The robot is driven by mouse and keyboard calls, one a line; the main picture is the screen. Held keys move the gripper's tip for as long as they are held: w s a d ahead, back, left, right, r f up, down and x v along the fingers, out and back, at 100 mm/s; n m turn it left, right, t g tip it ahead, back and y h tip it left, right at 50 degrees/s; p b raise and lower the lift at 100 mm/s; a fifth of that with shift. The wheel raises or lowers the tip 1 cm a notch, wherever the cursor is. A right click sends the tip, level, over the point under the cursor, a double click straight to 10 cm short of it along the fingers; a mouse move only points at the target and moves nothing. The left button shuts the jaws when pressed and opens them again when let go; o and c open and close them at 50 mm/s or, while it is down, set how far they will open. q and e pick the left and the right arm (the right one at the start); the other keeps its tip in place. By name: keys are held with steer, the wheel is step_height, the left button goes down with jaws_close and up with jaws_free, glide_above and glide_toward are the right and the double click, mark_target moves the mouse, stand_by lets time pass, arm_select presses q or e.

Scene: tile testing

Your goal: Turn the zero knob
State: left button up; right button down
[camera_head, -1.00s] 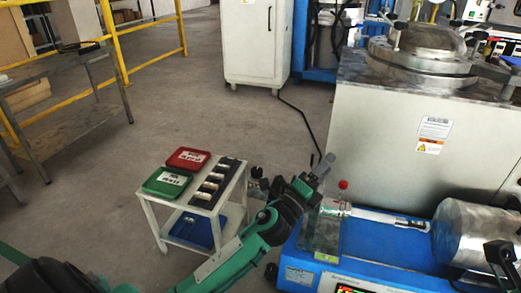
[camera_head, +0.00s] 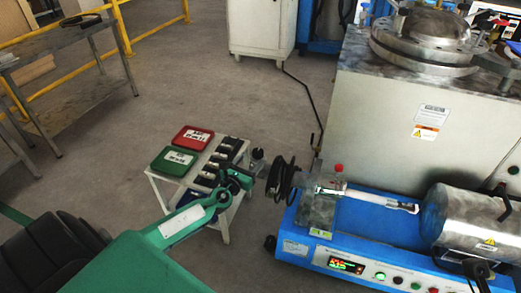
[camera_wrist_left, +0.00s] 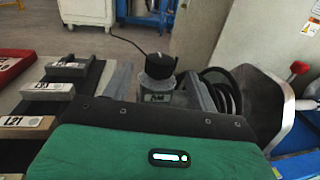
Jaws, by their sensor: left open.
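A black round knob-like piece (camera_head: 257,156) stands past the right end of the small white table; the left wrist view shows it (camera_wrist_left: 160,66) over a grey base with a small unreadable label. I cannot tell whether it is the zero knob. The blue machine's front panel (camera_head: 362,272) has a lit display and several small buttons or knobs with unreadable marks. My left gripper (camera_head: 246,176) is open and empty, just in front of the black piece. In the left wrist view my green wrist hides much of the gripper. My right gripper is out of view.
The white table (camera_head: 224,215) holds a red tray (camera_head: 192,139), a green tray (camera_head: 174,160) and several dark blocks. A coiled black cable (camera_head: 281,178) hangs beside the blue machine (camera_head: 310,235). A large grey cabinet (camera_head: 380,130) stands behind. The floor left of the table is clear.

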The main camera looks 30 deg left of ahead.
mark_target(260, 149)
arm_select(q)
steer(key=w, duration=0.2)
steer(key=w+b, duration=0.1)
steer(key=w, duration=0.5)
steer(key=shift+a, duration=0.3)
steer(key=c, duration=1)
